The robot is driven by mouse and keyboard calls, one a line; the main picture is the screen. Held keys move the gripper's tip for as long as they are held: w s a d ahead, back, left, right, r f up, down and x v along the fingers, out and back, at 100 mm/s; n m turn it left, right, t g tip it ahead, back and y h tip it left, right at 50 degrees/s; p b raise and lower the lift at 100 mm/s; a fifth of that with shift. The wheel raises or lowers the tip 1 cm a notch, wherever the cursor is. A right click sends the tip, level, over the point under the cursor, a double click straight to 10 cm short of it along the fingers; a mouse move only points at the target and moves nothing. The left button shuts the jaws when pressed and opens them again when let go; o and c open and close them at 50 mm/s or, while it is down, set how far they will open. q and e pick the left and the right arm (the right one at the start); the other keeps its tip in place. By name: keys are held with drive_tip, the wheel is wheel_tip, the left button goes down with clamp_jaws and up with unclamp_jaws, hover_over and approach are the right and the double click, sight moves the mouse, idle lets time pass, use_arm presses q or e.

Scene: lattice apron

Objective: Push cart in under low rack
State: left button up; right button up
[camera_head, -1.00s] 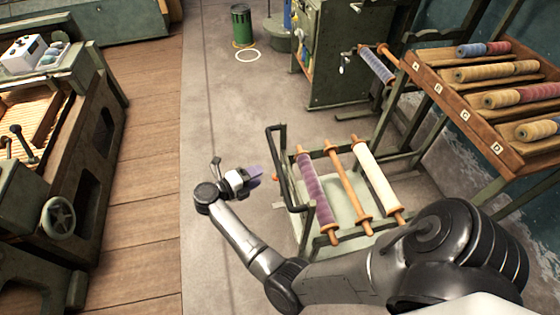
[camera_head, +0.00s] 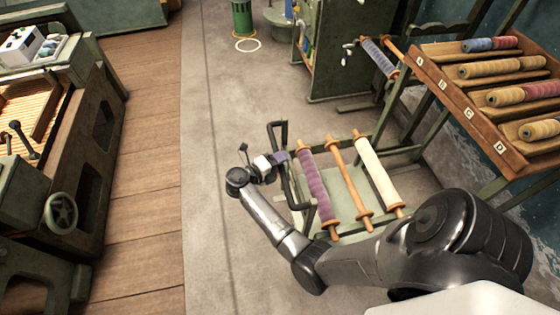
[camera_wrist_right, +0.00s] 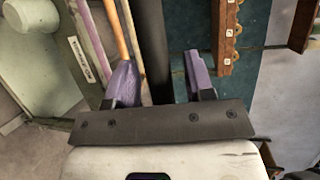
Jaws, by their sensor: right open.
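The cart (camera_head: 348,216) is a low pale-green frame carrying a purple roller (camera_head: 318,186), a bare wooden one and a cream one. Its dark upright handle (camera_head: 288,184) is at its left end. My right gripper (camera_head: 283,158) is at this handle. In the right wrist view its purple fingers (camera_wrist_right: 160,72) are apart, with the dark handle bar (camera_wrist_right: 153,40) between them; whether they touch it, I cannot tell. The rack (camera_head: 470,105), with sloped wooden shelves lettered A to D and wound spools, stands right of the cart. My left gripper is out of view.
A green cabinet (camera_head: 335,70) with a crank and a blue roller stands behind the cart. A green bin (camera_head: 242,20) is at the back. A workbench with a handwheel (camera_head: 61,212) is at the left. The concrete floor (camera_head: 212,130) left of the cart is clear.

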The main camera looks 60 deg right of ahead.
drive_tip(key=shift+c, duration=0.3)
clamp_jaws()
